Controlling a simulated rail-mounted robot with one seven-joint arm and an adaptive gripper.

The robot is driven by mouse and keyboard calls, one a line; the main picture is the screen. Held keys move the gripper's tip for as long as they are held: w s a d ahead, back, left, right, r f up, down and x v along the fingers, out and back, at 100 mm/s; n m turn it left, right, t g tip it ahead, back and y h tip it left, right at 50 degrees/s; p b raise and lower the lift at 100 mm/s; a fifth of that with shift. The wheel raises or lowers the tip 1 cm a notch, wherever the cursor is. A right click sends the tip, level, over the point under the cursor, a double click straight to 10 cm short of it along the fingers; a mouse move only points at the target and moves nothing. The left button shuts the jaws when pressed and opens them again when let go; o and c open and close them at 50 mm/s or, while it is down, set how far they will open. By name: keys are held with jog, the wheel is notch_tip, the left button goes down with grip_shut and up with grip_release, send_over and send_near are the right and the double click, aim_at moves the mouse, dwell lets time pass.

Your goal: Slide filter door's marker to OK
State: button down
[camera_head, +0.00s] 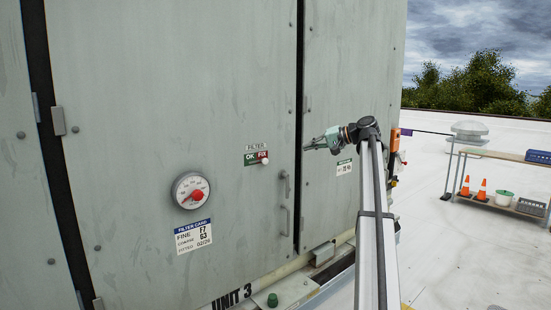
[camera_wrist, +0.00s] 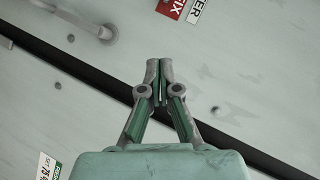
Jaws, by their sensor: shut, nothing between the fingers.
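The filter door (camera_head: 150,120) is a grey-green panel. It carries a small FILTER sign with a green OK half (camera_head: 250,159) on the left and a red FIX half (camera_head: 262,155) on the right. The marker, a small pale knob (camera_head: 265,161), sits at the FIX side. My gripper (camera_head: 307,147) is to the right of the sign, near the dark door gap, apart from the marker. In the wrist view my gripper (camera_wrist: 160,66) has its fingertips together and empty. The red FIX label (camera_wrist: 172,7) shows at the top edge there; the marker is out of that view.
A door handle (camera_head: 285,190) stands out below and right of the sign; it also shows in the wrist view (camera_wrist: 100,28). A dial with a red knob (camera_head: 197,195) is at lower left. A dark gap (camera_head: 299,110) separates the panels. A table (camera_head: 500,154) stands far right.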

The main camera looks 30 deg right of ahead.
aim_at(264, 161)
jog(key=shift+s+a+r, duration=0.2)
jog(key=shift+s+a, duration=0.05)
jog(key=shift+a, duration=0.1)
jog(key=shift+s+a+f+p+x, duration=0.25)
jog(key=shift+p+x, duration=0.6)
jog(key=shift+x, duration=1.3)
jog(key=shift+s+a+f+p+x, duration=0.1)
jog(key=shift+s+a+p+x, duration=0.6)
jog(key=shift+x, duration=1.4)
jog(key=shift+s+a+f+p+x, duration=0.15)
jog(key=shift+p+x, duration=0.85)
jog(key=shift+x, duration=1.15)
